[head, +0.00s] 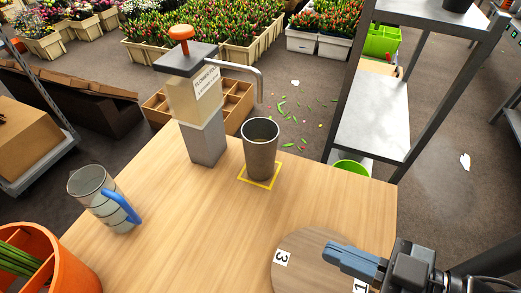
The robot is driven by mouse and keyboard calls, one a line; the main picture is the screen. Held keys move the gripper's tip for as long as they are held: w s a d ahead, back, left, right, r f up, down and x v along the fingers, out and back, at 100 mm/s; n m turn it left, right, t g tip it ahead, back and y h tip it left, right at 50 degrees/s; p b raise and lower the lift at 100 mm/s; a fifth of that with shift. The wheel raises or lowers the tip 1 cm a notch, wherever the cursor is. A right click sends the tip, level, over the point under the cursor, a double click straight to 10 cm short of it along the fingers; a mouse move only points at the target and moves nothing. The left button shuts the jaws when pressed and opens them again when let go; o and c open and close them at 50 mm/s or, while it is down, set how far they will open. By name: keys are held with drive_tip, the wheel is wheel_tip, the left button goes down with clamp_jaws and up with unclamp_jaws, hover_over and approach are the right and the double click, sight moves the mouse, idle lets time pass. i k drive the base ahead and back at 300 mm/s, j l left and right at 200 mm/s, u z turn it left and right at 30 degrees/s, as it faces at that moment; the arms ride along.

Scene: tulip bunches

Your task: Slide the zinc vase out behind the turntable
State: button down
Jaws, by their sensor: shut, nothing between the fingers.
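A dark grey metal vase (260,157), which looks like the zinc vase, stands upright inside a yellow square outline (259,184) on the wooden table. Its open top faces up. The round wooden turntable (302,275) lies at the front edge of the picture, nearer to me than the vase, with number labels 3 and 1 on it. My gripper (330,252) is shut and empty, with its blue-grey fingers over the turntable, pointing left. It is apart from the vase, in front and to the right of it. Part of the turntable is hidden by my gripper and cut off by the frame.
A dispenser (206,141) with an orange knob and bent spout stands just left of the vase, the spout reaching near it. A grey jug (98,202) with a blue handle and an orange pot (62,272) are at left. The table's middle is clear. Metal shelves (372,125) stand behind.

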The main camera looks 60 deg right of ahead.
sight(259, 135)
drive_tip(key=k+u, duration=0.1)
drive_tip(key=k, duration=0.25)
drive_tip(key=k+z, duration=0.45)
drive_tip(key=k+l+z, duration=0.2)
drive_tip(key=z, duration=0.2)
